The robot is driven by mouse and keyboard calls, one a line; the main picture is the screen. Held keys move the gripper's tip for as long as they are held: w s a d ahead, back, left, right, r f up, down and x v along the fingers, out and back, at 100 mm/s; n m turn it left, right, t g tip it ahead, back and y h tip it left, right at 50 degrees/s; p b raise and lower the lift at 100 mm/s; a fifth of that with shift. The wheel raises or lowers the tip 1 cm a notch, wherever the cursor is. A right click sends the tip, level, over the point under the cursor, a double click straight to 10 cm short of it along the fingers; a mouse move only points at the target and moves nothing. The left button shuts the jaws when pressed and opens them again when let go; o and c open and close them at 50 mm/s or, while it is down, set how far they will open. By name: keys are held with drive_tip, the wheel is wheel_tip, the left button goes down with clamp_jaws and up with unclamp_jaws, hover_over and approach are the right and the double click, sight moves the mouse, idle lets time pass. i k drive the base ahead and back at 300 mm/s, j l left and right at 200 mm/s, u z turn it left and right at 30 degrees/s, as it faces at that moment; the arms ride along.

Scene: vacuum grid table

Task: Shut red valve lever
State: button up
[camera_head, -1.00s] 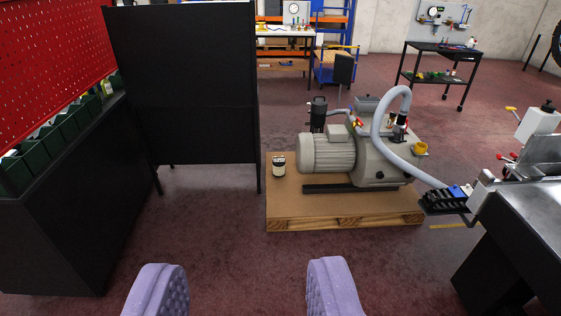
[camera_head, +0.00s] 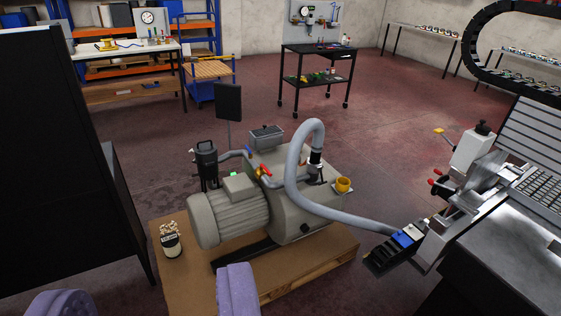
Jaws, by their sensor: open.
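A small red lever (camera_head: 265,171) sits on the pipework of the grey vacuum pump (camera_head: 305,205), near a yellow part. It is too small to tell its exact position.
The pump stands on a wooden pallet (camera_head: 190,290) with a small jar (camera_head: 170,240). A thick grey hose (camera_head: 345,217) arches from the pump to the machine table. A black panel (camera_head: 60,160) stands at left. Open floor lies behind the pump.

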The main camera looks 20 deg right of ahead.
sight(264, 167)
drive_tip(key=i+j+z, duration=0.5)
drive_tip(key=i, duration=0.2)
drive_tip(key=i+l, duration=0.2)
drive_tip(key=i, duration=0.25)
drive_tip(key=i+l+u, duration=0.1)
drive_tip(key=i, duration=0.4)
drive_tip(key=i+l, duration=0.3)
drive_tip(key=i, duration=0.15)
drive_tip(key=i+l+u, duration=0.1)
drive_tip(key=i, duration=0.35)
drive_tip(key=i+l, duration=0.35)
drive_tip(key=i+u, duration=0.05)
drive_tip(key=i, duration=0.05)
